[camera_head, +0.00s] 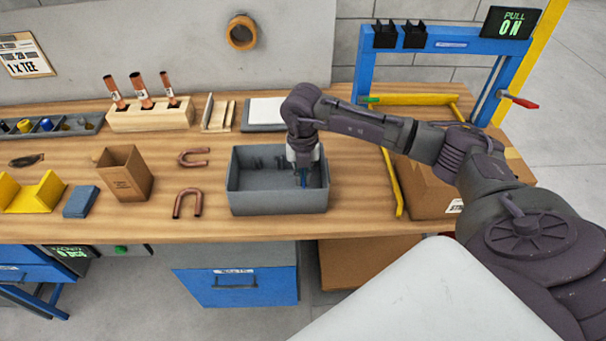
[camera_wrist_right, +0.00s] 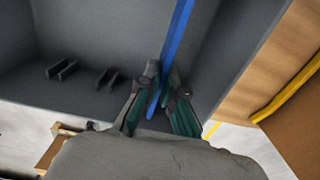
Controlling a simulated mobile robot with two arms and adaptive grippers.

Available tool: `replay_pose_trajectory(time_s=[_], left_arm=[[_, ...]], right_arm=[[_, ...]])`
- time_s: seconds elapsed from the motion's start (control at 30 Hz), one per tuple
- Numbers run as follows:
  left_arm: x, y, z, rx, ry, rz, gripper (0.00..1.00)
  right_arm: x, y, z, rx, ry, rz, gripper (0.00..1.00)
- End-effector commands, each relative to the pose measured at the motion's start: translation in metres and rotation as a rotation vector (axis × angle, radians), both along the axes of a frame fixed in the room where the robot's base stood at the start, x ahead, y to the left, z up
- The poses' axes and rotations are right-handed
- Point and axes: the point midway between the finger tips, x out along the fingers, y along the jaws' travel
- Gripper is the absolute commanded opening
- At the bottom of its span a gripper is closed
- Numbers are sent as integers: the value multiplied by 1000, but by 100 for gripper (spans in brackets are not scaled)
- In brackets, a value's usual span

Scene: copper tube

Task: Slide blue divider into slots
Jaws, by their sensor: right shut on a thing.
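The grey open bin (camera_head: 278,201) stands on the wooden bench near its front edge. My right gripper (camera_head: 304,175) reaches down into the right part of the bin. It is shut on the blue divider, which shows as a thin blue strip between the fingers in the right wrist view (camera_wrist_right: 180,38). The divider is close to one end wall and roughly along it. Dark paired slot ribs (camera_wrist_right: 62,70) stand out inside the bin, apart from the divider. The fingers hide part of it, so I cannot tell whether its edges sit in slots. My left gripper is out of view.
Two bent copper tubes (camera_head: 188,203) and a cardboard box (camera_head: 124,174) are left of the bin. A wooden block with copper tubes (camera_head: 150,117) stands behind. A larger carton (camera_head: 430,188) and yellow bar (camera_head: 391,183) lie to the right.

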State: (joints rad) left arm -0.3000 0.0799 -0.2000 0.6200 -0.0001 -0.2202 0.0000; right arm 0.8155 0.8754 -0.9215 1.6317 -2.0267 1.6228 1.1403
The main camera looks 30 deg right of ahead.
Motion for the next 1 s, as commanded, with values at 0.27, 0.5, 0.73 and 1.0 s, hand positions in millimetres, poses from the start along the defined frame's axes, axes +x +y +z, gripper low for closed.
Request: replay_pose_trajectory(time_s=[0.27, 0.5, 0.73, 1.0], left_arm=[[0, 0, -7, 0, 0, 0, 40], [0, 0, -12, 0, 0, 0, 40], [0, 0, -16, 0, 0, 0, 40], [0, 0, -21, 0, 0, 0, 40]], right_arm=[[0, 0, -8, 0, 0, 0, 0], [0, 0, -14, 0, 0, 0, 0], [0, 0, -20, 0, 0, 0, 0], [0, 0, -27, 0, 0, 0, 0]])
